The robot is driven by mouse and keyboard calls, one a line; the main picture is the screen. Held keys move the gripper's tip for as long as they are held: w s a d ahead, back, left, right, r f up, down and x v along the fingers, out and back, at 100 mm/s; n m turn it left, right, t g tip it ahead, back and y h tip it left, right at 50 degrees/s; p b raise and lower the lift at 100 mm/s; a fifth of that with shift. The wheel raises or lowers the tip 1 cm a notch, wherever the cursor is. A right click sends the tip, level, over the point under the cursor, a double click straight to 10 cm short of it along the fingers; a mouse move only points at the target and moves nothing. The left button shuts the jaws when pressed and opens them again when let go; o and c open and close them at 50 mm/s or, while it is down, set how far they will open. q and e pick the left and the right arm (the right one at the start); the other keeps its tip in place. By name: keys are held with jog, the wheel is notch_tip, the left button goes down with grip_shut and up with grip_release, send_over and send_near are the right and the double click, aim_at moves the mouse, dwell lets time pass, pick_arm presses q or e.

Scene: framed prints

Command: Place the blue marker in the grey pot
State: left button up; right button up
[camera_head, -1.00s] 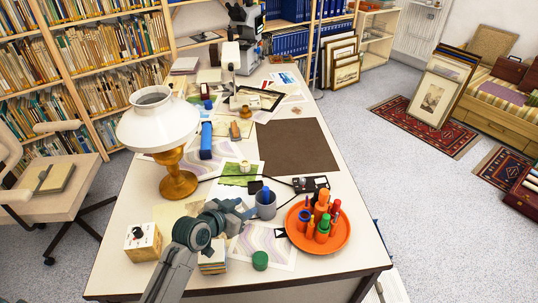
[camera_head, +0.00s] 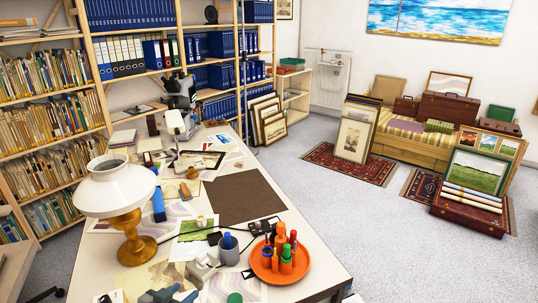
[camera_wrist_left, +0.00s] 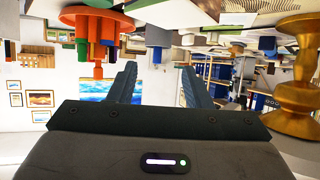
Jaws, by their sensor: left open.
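The grey pot (camera_head: 229,254) stands upright on the table, left of the orange tray. The blue marker (camera_head: 227,238) stands in the pot with its top above the rim. The wrist view is upside down; there the pot (camera_wrist_left: 157,34) and the marker (camera_wrist_left: 157,56) show straight ahead between my finger lines. My left gripper (camera_head: 212,260) is left of the pot. Its two fingers are apart and empty in the wrist view (camera_wrist_left: 157,82). I cannot tell the exact gap to the pot. My right gripper does not show.
The orange tray (camera_head: 262,274) with several upright markers and bottles stands close right of the pot. A white-shaded lamp (camera_head: 118,190) stands at left. A green lid (camera_head: 235,298) lies near the front. The brown mat (camera_head: 238,197) behind is mostly clear.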

pick_arm(q)
jog(key=s+a+f+n+g+y, duration=0.2)
jog(key=s+g+y, duration=0.15)
jog(key=s, duration=1.15)
jog(key=s+a+f+n+g+y, duration=0.15)
jog(key=s+g, duration=0.35)
jog(key=s, duration=1)
jog(key=a+f+g, duration=0.1)
jog(key=a+f, duration=0.1)
jog(key=f, duration=1.4)
jog(key=a+f, duration=0.2)
jog(key=f, duration=1.4)
jog(key=s+f+g, duration=0.1)
jog(key=s+f, duration=1.7)
jog(key=shift+a+f, duration=0.25)
jog(key=shift+a, duration=0.1)
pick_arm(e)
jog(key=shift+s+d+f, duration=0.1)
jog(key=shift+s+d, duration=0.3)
